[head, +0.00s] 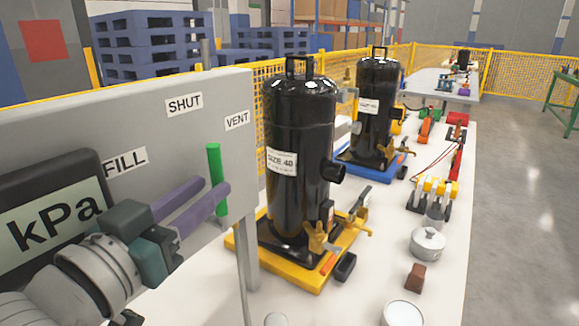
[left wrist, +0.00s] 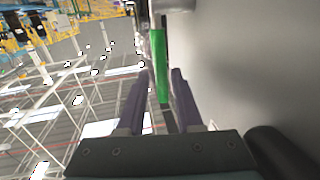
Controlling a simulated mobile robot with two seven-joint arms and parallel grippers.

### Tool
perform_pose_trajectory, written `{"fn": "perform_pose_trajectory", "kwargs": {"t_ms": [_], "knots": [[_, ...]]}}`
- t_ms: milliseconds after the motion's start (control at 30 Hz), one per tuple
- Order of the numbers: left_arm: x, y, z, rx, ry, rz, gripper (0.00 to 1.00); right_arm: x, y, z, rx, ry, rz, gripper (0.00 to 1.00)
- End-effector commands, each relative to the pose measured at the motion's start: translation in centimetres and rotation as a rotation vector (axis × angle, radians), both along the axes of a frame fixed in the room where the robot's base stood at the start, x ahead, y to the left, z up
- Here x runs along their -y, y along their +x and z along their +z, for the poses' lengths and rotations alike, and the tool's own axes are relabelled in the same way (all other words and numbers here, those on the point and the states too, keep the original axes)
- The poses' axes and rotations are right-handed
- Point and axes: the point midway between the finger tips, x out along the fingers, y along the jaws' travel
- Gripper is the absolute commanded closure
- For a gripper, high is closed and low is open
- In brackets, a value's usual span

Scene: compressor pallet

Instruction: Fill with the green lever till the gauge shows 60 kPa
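The green lever (head: 215,172) stands roughly upright at the grey panel (head: 225,93), below and between the SHUT label (head: 184,103) and the VENT label (head: 237,121). The FILL label (head: 126,162) is further left. The gauge (head: 50,222) shows "kPa"; its number is out of view. In the left wrist view the lever (left wrist: 159,62) lies between the open fingertips (left wrist: 162,73), with narrow gaps. My right gripper is not in view.
A black tank (head: 297,125) on a yellow base stands just right of the panel, and another black tank (head: 376,115) on a blue base stands behind. A lidded pot (head: 427,244) and a brown block (head: 415,277) sit on the white table (head: 375,262).

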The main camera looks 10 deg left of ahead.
Motion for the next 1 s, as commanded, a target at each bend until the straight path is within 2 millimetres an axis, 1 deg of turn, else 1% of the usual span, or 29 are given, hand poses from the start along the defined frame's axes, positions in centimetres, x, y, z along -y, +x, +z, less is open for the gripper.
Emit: {"fn": "perform_pose_trajectory", "kwargs": {"t_ms": [33,100,200,333,500,767,1000], "knots": [[0.2,1.1,0.1,0.003,0.0,0.0,0.65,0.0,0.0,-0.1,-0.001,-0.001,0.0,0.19],[0.3,2.4,0.1,0.001,0.001,0.001,0.65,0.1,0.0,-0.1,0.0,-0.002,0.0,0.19],[0.6,4.0,0.0,0.001,0.002,0.0,0.65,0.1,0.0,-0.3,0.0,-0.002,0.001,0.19],[0.9,5.6,-0.1,0.0,0.002,0.0,0.65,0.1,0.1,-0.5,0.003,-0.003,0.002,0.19],[1.0,6.5,0.0,-0.001,0.001,0.0,0.65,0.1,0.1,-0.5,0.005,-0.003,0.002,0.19],[1.0,6.6,0.0,-0.002,0.001,0.0,0.65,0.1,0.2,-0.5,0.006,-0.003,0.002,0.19],[1.0,6.6,0.0,-0.002,0.001,0.0,0.92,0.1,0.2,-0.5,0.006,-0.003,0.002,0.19]]}}
